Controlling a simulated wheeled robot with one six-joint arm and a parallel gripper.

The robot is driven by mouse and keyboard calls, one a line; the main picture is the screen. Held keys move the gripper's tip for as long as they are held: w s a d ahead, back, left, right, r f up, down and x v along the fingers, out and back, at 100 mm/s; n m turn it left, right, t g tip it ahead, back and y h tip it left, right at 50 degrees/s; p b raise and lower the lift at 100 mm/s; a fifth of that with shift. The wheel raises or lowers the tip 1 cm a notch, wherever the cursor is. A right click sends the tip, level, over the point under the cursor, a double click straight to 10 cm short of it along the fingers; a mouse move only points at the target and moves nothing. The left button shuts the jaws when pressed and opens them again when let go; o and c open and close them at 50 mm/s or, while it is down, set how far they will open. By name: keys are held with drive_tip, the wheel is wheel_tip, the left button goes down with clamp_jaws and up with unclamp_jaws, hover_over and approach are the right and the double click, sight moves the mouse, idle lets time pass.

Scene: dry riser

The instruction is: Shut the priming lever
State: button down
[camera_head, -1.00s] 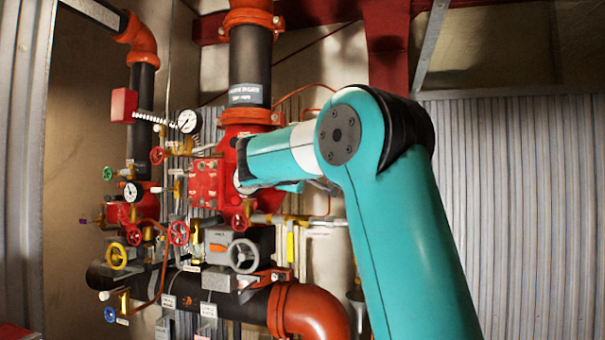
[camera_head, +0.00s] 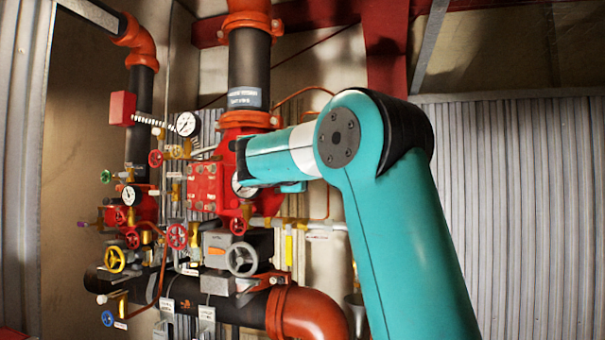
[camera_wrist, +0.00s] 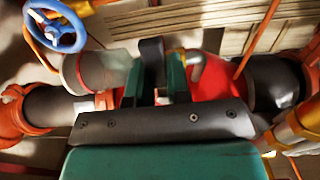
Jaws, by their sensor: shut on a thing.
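In the wrist view, my gripper (camera_wrist: 156,78) has its two teal fingers close together on a dark upright bar (camera_wrist: 152,60), which looks like the priming lever. The bar stands between the fingers and rises past their tips. Its lower end and pivot are hidden by the fingers and the gripper body. Red valve body (camera_wrist: 215,80) shows behind the fingers. In the head view, my teal arm reaches left to the red valve block (camera_head: 207,185). The gripper and the lever are hidden there behind the wrist.
A blue handwheel (camera_wrist: 57,31) is at the wrist view's upper left. In the head view, a grey handwheel (camera_head: 241,259), a yellow one (camera_head: 115,260) and a pressure gauge (camera_head: 186,124) crowd the pipework left of my arm. An orange pipe elbow (camera_head: 308,312) is below. Corrugated wall (camera_head: 510,200) stands right.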

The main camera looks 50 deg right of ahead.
drive_tip(key=c, duration=1.1)
unclamp_jaws()
drive_tip(key=b+v, duration=0.6)
drive_tip(key=v, duration=1.1)
drive_tip(key=shift+s+b, duration=0.1)
drive_tip(key=shift+b, duration=0.2)
drive_tip(key=shift+f, duration=0.1)
